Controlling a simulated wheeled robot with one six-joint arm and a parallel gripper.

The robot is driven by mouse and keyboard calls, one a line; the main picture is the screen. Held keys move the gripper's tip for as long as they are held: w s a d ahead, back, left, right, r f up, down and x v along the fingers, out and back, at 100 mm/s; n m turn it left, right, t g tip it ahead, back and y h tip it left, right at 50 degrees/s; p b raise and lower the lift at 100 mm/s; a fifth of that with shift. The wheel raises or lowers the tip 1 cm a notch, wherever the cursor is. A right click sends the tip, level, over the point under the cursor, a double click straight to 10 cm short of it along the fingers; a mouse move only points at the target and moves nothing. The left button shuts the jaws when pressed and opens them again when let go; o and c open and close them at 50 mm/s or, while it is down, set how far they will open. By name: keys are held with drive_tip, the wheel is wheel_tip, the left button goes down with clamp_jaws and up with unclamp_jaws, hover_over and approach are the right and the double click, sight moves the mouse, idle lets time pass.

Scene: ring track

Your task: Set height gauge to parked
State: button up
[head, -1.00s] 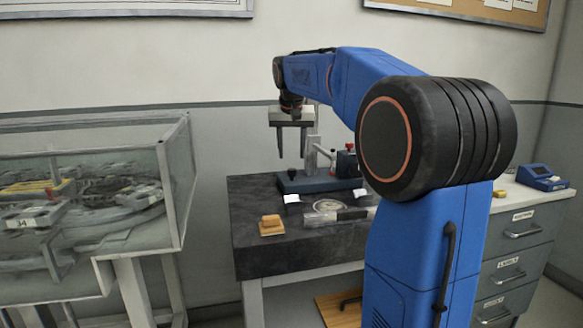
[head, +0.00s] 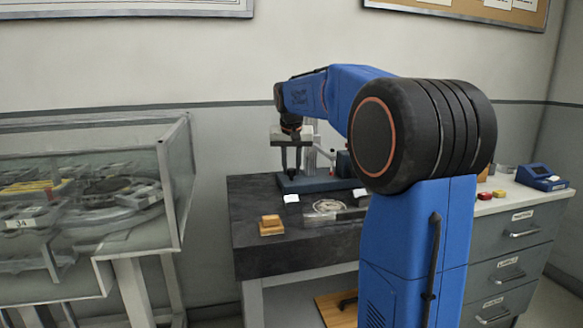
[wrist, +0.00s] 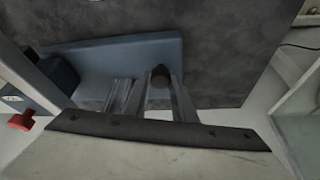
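The height gauge has a blue-grey base (head: 318,184) on the dark stone plate, with a pale column (head: 312,150) rising behind my gripper. In the wrist view its base (wrist: 130,60) lies below my fingers. A small black knob (wrist: 160,76) on the base sits between my fingertips. My gripper (head: 291,170) points straight down over the left end of the base. Its fingers are close together on the knob, one on each side. The knob is hidden by the fingers in the head view. My arm hides the right end of the gauge.
The stone table (head: 262,254) also carries a tan block (head: 271,225), white cards and a clear case (head: 325,214). A glass-walled display case (head: 90,210) stands left. A drawer cabinet (head: 522,236) with a blue device (head: 541,178) stands right.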

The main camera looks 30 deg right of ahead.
clamp_jaws()
drive_tip(key=s+d, duration=0.1)
drive_tip(key=d, duration=0.3)
drive_tip(key=s+d, duration=0.1)
drive_tip(key=d, duration=0.4)
drive_tip(key=s+d, duration=0.2)
drive_tip(key=d, duration=0.2)
drive_tip(key=shift+d, duration=0.4)
drive_tip(key=o, duration=0.9)
unclamp_jaws()
drive_tip(key=shift+d, duration=0.2)
drive_tip(key=shift+a, duration=0.1)
drive_tip(key=shift+s+a+r, duration=0.15)
drive_tip(key=shift+r, duration=0.35)
drive_tip(key=v, duration=1.6)
drive_tip(key=shift+r, duration=0.2)
